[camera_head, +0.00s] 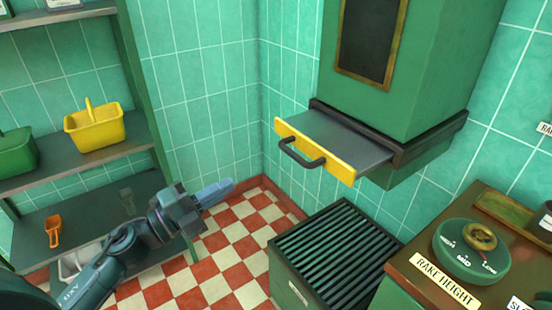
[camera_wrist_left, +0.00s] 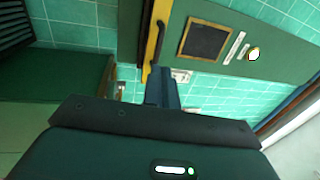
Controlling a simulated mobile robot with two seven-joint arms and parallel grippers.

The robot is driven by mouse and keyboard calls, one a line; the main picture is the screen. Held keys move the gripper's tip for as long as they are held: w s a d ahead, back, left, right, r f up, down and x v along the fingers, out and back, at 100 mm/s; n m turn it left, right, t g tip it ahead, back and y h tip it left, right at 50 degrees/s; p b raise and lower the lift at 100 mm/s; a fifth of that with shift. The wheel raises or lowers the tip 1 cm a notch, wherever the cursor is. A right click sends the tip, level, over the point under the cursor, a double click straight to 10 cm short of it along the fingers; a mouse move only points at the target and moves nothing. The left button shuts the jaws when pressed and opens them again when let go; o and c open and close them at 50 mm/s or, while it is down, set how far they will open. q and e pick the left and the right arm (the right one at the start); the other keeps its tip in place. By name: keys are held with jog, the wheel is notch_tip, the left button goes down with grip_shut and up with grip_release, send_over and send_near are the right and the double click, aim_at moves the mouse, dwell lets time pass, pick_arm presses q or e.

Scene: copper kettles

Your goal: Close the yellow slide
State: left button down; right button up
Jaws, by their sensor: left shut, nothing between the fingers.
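The yellow slide (camera_head: 347,170) is a flat grey plate with a yellow front and a dark bar handle (camera_head: 301,153). It sticks out of a slot in the green chute (camera_head: 425,60). In the left wrist view the yellow front (camera_wrist_left: 149,50) shows edge-on, with the handle beside it. My left gripper (camera_head: 230,185) is shut and empty, to the left of the slide and lower in the head view, with a visible gap from the handle. Its closed fingers also show in the left wrist view (camera_wrist_left: 162,85). My right gripper is not in view.
A dark slatted grate (camera_head: 335,250) on a green box stands below the slide. At right is a counter with a green dial (camera_head: 470,255). At left, shelves hold a yellow basket (camera_head: 95,130), a green basket (camera_head: 15,155) and an orange scoop (camera_head: 53,230). Checkered floor lies open between.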

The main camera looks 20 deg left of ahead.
pick_arm(q)
jog(key=p, duration=0.3)
send_near(301, 146)
jog(key=shift+w+d+r, duration=0.2)
jog(key=shift+w+r, duration=0.2)
jog(key=shift+r, duration=0.35)
jog(key=shift+w+d, duration=0.4)
jog(key=shift+w, duration=0.1)
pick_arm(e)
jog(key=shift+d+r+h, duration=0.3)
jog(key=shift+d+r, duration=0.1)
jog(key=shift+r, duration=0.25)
pick_arm(q)
jog(key=shift+w, duration=0.1)
jog(key=x, duration=0.3)
jog(key=f+x, duration=0.1)
jog(key=x, duration=0.5)
jog(key=shift+w+d+f+b, duration=0.25)
jog(key=shift+w+d+b, duration=0.1)
jog(key=shift+d+b, duration=0.1)
jog(key=shift+r, duration=0.25)
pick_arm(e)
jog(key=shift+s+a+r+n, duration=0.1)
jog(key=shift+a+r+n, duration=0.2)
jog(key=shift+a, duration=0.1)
